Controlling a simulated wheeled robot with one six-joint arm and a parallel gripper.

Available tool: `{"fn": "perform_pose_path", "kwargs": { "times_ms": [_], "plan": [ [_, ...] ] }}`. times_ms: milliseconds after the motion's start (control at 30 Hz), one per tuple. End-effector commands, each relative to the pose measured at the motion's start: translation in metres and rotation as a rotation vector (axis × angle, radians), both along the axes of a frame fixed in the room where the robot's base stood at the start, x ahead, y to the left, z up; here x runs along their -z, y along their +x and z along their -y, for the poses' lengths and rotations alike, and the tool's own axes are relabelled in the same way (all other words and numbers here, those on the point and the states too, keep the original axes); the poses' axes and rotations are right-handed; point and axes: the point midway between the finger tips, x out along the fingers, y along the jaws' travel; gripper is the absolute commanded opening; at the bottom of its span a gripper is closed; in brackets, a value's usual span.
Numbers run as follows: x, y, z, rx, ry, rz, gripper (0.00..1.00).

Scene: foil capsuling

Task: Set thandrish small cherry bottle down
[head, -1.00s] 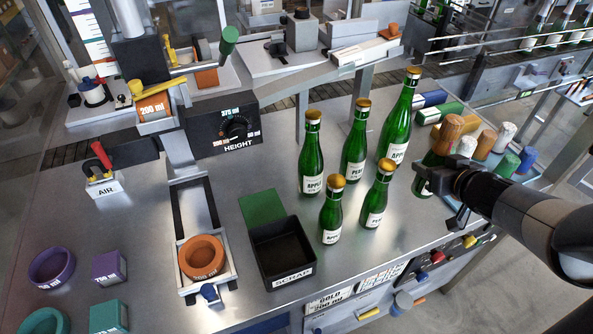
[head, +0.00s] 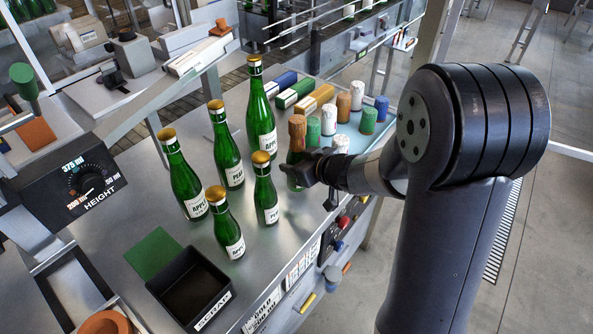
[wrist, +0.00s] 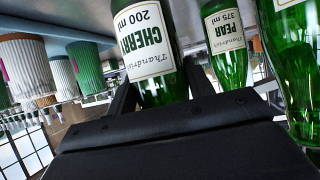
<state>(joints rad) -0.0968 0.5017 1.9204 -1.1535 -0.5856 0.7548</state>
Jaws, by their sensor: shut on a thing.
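The small cherry bottle (head: 293,176) is green with a copper-orange foil on its neck. My gripper (head: 313,170) is shut around its body from the right, near the back right of the standing bottles. In the wrist view, which shows things upside down, the label of the cherry bottle (wrist: 145,40) reads Thandrish, CHERRY, 200 ml. The fingers of my gripper (wrist: 160,92) lie on either side of it. The bottle looks about upright. Its base is partly hidden, so I cannot tell whether it touches the table.
Several gold-capped green bottles stand left of it, the nearest being a tall one (head: 262,120) and a small one (head: 265,195). Foil stacks (head: 330,115) stand and lie behind and right. A black scrap bin (head: 190,285) sits at the front. The table edge is close in front.

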Motion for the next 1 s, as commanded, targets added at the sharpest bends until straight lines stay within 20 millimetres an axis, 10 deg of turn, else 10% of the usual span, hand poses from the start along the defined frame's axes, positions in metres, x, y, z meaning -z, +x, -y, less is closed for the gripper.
{"fn": "perform_pose_path", "kwargs": {
  "times_ms": [533,567,1000],
  "plan": [
    [0.022,0.000,0.000,0.000,0.001,0.002,0.13],
    [0.023,0.000,0.000,0.000,0.000,0.000,0.51],
    [0.022,0.000,0.000,0.000,0.000,0.000,0.72]
  ]
}}
